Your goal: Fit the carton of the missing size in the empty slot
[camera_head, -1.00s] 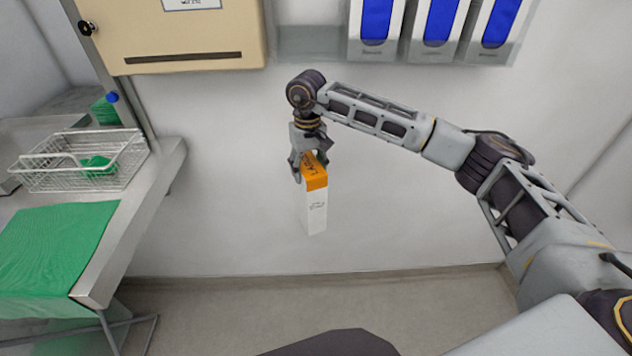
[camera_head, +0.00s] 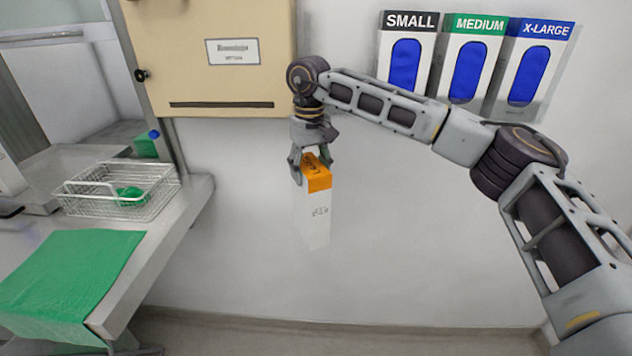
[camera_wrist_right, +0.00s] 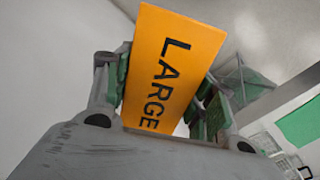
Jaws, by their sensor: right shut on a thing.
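My right gripper (camera_head: 313,165) is shut on a tall carton with an orange top and white sides (camera_head: 316,220). The carton hangs upright below the fingers, in front of the bare wall. In the right wrist view its orange end (camera_wrist_right: 167,72) reads LARGE, between the two green-padded fingers. Three cartons with blue oval fronts stand side by side on the wall, upper right: SMALL (camera_head: 406,25), MEDIUM (camera_head: 473,28) and X-LARGE (camera_head: 543,32). I cannot make out an empty slot clearly now; my right arm crosses the area left of and below SMALL. My left gripper is out of view.
A beige wall cabinet (camera_head: 215,85) with a label is left of the cartons, behind my right wrist. A steel bench on the left carries a wire basket (camera_head: 105,205) and a green cloth (camera_head: 70,275).

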